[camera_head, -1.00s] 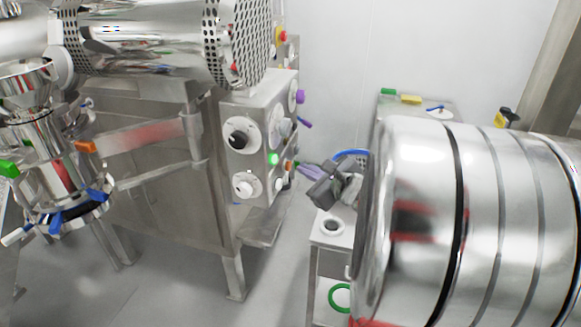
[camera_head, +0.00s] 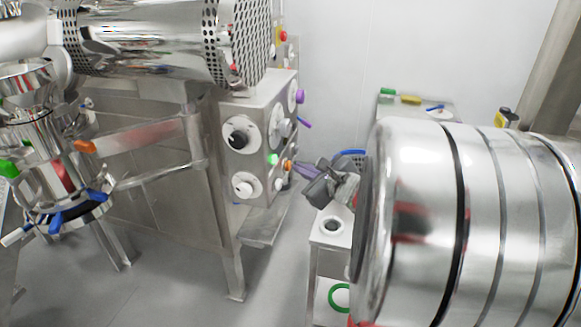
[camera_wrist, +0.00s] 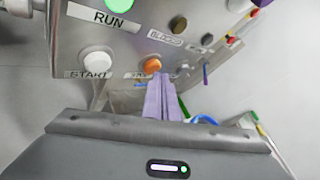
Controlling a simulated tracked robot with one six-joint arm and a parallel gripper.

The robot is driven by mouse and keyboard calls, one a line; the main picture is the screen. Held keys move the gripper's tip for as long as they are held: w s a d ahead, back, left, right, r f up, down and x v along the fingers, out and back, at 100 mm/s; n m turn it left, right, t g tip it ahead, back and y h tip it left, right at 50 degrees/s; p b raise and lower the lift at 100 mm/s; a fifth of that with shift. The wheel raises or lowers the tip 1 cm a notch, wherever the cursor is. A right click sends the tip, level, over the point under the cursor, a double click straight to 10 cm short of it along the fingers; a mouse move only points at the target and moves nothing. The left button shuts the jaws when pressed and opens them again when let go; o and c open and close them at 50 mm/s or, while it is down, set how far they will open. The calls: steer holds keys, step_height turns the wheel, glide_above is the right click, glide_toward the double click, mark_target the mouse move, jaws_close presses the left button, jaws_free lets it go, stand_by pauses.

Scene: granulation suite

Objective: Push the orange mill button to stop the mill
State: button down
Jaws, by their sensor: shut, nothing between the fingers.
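The orange mill button (camera_head: 287,164) is on the side panel of the steel machine, low and right of the green light (camera_head: 272,159). In the wrist view the orange button (camera_wrist: 152,65) sits on the panel between the white START button (camera_wrist: 97,62) and the panel's right edge. My gripper (camera_head: 297,166) is shut and empty, its purple fingers pointing at the panel. In the wrist view the fingertips (camera_wrist: 160,78) are just below and slightly right of the orange button, very close to it. I cannot tell whether they touch it.
The machine panel (camera_head: 258,104) also carries black and white dials and a purple knob (camera_head: 299,96). A large steel drum (camera_head: 420,220) stands close on the right. A small white stand (camera_head: 331,243) is below my gripper. Open floor (camera_head: 190,285) lies in front of the machine.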

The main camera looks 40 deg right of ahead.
steer(key=shift+w+a, duration=0.25)
steer(key=shift+w, duration=0.05)
stand_by(0.6)
stand_by(0.4)
steer(key=shift+s+d, duration=0.55)
steer(key=shift+s, duration=0.25)
steer(key=s+d, duration=0.1)
steer(key=s, duration=0.1)
steer(key=s+d, duration=0.1)
steer(key=d, duration=0.1)
steer(key=shift+s, duration=0.4)
stand_by(0.9)
